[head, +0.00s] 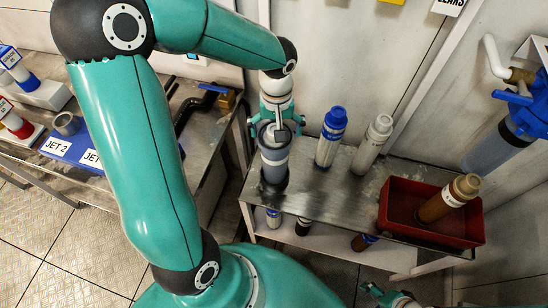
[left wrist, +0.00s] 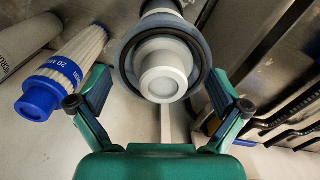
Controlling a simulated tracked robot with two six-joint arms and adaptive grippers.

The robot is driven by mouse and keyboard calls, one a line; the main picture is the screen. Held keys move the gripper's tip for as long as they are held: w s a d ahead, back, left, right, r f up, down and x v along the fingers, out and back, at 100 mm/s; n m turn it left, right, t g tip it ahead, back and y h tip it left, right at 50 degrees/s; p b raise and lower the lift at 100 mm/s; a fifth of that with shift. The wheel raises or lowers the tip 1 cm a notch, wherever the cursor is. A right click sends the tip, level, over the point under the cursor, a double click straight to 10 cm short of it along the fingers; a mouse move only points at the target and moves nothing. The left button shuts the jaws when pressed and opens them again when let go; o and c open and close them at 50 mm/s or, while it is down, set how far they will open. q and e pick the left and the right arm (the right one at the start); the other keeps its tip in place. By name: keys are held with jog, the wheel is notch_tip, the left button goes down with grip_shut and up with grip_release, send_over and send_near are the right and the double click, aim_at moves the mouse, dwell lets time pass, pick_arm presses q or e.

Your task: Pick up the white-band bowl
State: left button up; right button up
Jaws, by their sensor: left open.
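A grey, round bowl (head: 275,163) stands upright on the metal bench, with a dark base. I cannot clearly make out a white band on it. In the left wrist view the bowl shows from above as a dark ring-shaped rim (left wrist: 203,68) around a white cylinder (left wrist: 164,78). My left gripper (head: 278,122) is above the bowl, and its fingers are spread. In the left wrist view the left gripper (left wrist: 160,103) has a finger on each side of the rim, with gaps visible. My right gripper (head: 388,295) is partly visible at the bottom edge.
A blue-capped cartridge (head: 331,136) and a pale cartridge (head: 372,144) stand to the right on the metal bench (head: 325,190). A red bin (head: 400,205) holds a brown cartridge (head: 447,198). More small cylinders stand on the lower shelf. A wall rises behind the bench.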

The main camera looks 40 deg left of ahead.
aim_at(275, 160)
pick_arm(q)
jog(key=f, duration=0.5)
jog(key=shift+s, duration=0.35)
jog(key=c, duration=1.3)
jog(key=shift+c, duration=1.1)
jog(key=shift+r+p, duration=0.15)
jog(key=shift+p, duration=0.15)
